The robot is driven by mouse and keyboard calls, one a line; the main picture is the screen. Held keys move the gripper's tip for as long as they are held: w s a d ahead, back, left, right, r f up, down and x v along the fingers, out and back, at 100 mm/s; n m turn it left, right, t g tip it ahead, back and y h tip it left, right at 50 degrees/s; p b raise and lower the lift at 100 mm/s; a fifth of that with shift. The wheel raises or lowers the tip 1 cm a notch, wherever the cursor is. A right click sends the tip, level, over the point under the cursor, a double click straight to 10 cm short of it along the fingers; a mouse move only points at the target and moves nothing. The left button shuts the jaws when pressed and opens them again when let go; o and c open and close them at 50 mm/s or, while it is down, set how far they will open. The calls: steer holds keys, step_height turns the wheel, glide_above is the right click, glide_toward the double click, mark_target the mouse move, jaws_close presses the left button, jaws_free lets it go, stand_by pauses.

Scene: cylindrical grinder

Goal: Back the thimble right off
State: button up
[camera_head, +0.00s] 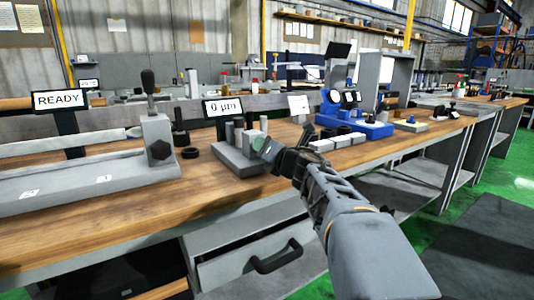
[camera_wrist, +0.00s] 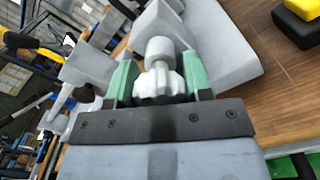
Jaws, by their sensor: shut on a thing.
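A grey measuring fixture (camera_head: 232,160) stands on the wooden bench, with short grey posts on top. A display reading "0 µm" (camera_head: 222,107) stands behind it. My gripper (camera_head: 268,149) reaches the fixture's right end. In the wrist view the thimble (camera_wrist: 160,86) is a pale lobed knob with a round collar, on a grey block (camera_wrist: 215,40). The green fingertips of my gripper (camera_wrist: 159,80) lie on both sides of the knob and are shut on it. In the head view the gripper hides the thimble.
At the left stands a grey machine bed (camera_head: 75,180) with a "READY" display (camera_head: 60,99). Blue-based equipment (camera_head: 370,128) and grey blocks (camera_head: 335,142) are right of my gripper. A drawer with a black handle (camera_head: 277,262) is below. Bare wood (camera_head: 150,215) lies in front.

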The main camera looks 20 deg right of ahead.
stand_by(0.4)
steer(key=o, duration=0.9)
